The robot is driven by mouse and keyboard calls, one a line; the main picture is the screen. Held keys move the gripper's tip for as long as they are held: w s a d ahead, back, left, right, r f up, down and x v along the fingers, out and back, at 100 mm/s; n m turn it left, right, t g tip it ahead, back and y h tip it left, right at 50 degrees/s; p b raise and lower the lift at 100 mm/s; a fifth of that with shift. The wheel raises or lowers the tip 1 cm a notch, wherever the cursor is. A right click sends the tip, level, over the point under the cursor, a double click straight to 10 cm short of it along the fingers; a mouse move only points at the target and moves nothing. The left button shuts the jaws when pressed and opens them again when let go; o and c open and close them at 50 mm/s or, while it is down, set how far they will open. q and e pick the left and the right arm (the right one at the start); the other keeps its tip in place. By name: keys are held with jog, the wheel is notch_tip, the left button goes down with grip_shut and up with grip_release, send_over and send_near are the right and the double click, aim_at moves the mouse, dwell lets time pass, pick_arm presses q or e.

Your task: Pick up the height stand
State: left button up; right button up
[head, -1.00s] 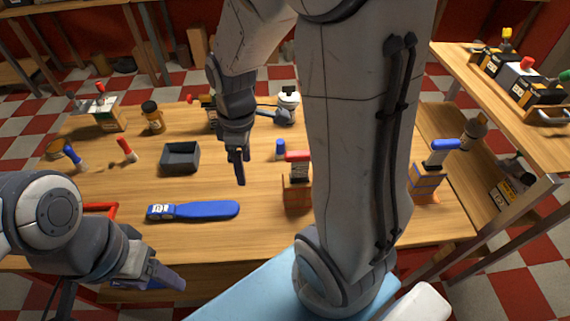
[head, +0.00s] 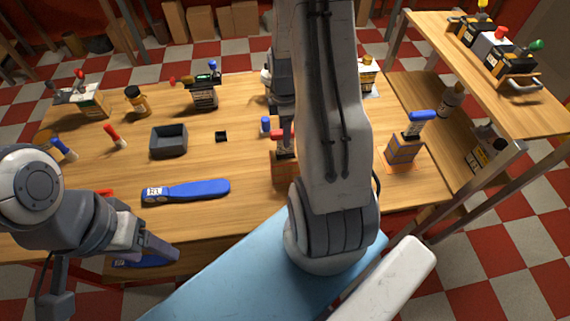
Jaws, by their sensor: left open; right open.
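No label names the height stand, so I cannot tell which object it is. One upright block, a wooden block with a red top (head: 284,173), stands at the middle front of the table, partly hidden by my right arm. Another, an orange and grey block with a blue handle (head: 404,150), stands at the right end on an orange-outlined patch. My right gripper (head: 286,124) hangs just behind and above the red-topped block. It is open, its fingertips mostly hidden by my own arm. My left gripper (head: 160,247) is open and empty at the table's front left edge.
On the table (head: 240,160) lie a blue flat tool (head: 190,191), a dark grey tray (head: 169,141), a small black square (head: 221,136) and a blue-capped item (head: 265,127). Bottles and tool boxes stand along the back. A raised shelf (head: 520,100) stands at the right.

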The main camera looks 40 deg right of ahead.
jog(key=shift+d+f+p, duration=0.15)
jog(key=shift+f+p, duration=0.55)
jog(key=shift+f, duration=1.4)
jog(key=shift+w, duration=0.1)
grip_shut()
